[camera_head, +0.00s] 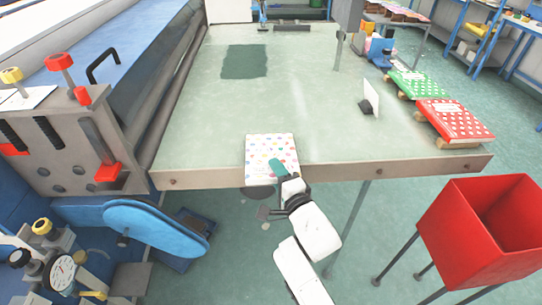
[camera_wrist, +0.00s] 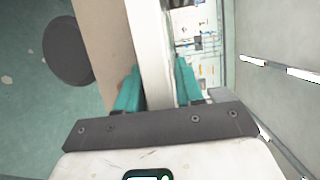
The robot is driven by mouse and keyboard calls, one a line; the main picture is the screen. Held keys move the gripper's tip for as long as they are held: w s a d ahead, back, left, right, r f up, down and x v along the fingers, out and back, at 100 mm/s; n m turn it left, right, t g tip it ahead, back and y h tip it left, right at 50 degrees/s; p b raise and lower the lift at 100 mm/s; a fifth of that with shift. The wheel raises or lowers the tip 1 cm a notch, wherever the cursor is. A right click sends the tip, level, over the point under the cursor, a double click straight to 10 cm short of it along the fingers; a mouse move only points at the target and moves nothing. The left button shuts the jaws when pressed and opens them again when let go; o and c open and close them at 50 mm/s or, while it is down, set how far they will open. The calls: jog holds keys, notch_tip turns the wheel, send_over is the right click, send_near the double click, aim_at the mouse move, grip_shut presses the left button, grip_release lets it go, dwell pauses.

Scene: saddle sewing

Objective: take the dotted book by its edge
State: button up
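The dotted book (camera_head: 270,150) is white with small coloured dots. It lies at the front edge of the green-topped table (camera_head: 215,125), its near end reaching over that edge. My gripper (camera_head: 279,169) is at the book's near end, and its teal finger shows over the cover. In the wrist view the white side of the book (camera_wrist: 152,55) stands between the two teal fingers of my gripper (camera_wrist: 157,88), one on each side. I see no clear gap beside the fingers, but I cannot tell whether they press on the book. The lower finger is hidden in the head view.
A red dotted book (camera_head: 455,120) and a green one (camera_head: 413,83) lie along the table's right side. A red bin (camera_head: 470,235) stands at the front right. A machine with red knobs (camera_head: 65,140) borders the left. The table's middle is mostly clear.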

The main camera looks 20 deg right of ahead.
grip_shut()
jog(key=shift+r, duration=0.2)
dwell(0.3)
